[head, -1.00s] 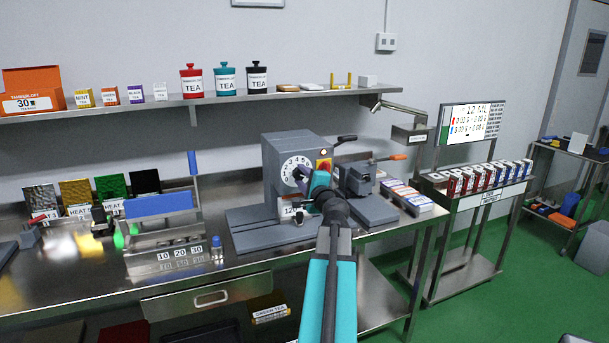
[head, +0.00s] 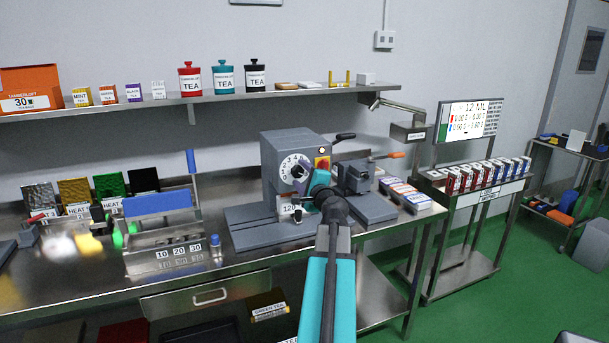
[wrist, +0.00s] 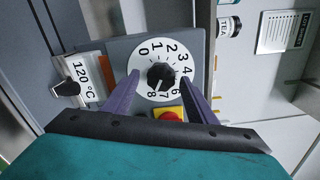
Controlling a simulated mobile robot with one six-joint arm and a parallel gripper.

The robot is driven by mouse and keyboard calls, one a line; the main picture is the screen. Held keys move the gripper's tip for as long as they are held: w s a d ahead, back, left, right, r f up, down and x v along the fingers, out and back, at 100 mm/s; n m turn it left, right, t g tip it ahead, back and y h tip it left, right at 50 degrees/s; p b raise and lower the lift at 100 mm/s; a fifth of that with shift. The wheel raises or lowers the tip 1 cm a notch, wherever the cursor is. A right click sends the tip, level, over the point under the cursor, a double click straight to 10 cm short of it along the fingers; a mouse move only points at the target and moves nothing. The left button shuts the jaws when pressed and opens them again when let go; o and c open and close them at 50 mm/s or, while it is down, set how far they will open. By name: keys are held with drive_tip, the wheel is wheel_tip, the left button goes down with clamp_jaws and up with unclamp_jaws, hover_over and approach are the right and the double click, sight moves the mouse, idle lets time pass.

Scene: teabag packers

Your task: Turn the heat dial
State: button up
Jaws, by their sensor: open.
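The round white dial (head: 296,169) with black numbers is on the front of the grey machine. In the wrist view the dial (wrist: 160,70) shows numbers from 0 to 8 around a black knob (wrist: 160,77). I cannot clearly read where the knob points. My gripper (wrist: 160,79) is open, with one purple finger on each side of the knob in that view. I see no contact, and the gap in depth is unclear. In the head view my gripper (head: 312,192) is just below and right of the dial.
A 120 °C label (wrist: 80,75) with a black knob (wrist: 66,88) is left of the dial in the wrist view. A red button on yellow (wrist: 170,115) is close to the fingers. A grey clamp-like device (head: 355,175) stands right of the machine.

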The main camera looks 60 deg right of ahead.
drive_tip(key=shift+s, duration=0.1)
drive_tip(key=b+v, duration=0.3)
drive_tip(key=v, duration=0.5)
drive_tip(key=shift+s+a, duration=0.15)
drive_tip(key=shift+f+b, duration=0.1)
drive_tip(key=shift+b, duration=0.35)
drive_tip(key=b+v, duration=0.2)
drive_tip(key=b, duration=0.6)
drive_tip(key=shift+s+a, duration=0.1)
drive_tip(key=shift+s, duration=0.1)
drive_tip(key=shift+b+v, duration=1.45)
